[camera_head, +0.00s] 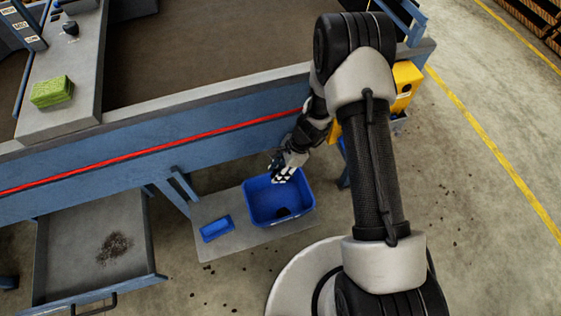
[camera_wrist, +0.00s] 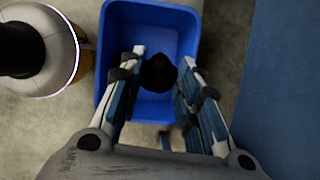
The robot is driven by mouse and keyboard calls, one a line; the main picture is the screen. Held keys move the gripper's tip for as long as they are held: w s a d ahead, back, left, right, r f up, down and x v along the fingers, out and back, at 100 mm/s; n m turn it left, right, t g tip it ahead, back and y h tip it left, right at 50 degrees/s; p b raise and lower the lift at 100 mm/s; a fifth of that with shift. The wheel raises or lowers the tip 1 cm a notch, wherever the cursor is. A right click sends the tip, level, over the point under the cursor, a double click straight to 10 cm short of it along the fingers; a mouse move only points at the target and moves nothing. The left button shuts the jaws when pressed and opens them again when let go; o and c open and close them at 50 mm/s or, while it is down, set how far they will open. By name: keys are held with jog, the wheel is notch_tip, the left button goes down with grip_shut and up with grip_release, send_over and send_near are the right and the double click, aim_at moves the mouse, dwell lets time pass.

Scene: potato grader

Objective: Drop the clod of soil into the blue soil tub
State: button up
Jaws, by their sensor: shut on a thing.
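The clod of soil (camera_wrist: 158,73) is dark and lumpy. In the wrist view it sits between the fingertips of my gripper (camera_wrist: 162,74), which is shut on it. The blue soil tub (camera_wrist: 188,20) lies below the clod and fills the middle of that view. In the head view the blue tub (camera_head: 308,205) stands on a low grey board, and my gripper (camera_head: 283,178) points down over its back part. A dark patch shows low inside the tub there; I cannot tell whether it is soil, shadow or an opening.
A small blue tray (camera_head: 215,228) lies on the low board (camera_head: 225,250) left of the tub. An open drawer (camera_head: 70,245) with loose dirt is further left. The blue grader frame (camera_head: 150,160) with a red line runs behind. A green sponge (camera_head: 52,92) lies on its ledge.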

jog(key=shift+w+d+f+m+t, duration=0.15)
jog(key=shift+f+m, duration=0.15)
jog(key=shift+f, duration=0.2)
jog(key=shift+s+d+f+m+t, duration=0.15)
jog(key=shift+f+m, duration=0.15)
jog(key=shift+f, duration=0.15)
notch_tip(320, 180, down, 6)
jog(key=b, duration=0.4)
jog(key=shift+w+r, duration=0.1)
jog(key=o, duration=1.1)
jog(key=v, duration=1.2)
jog(key=shift+r, duration=0.1)
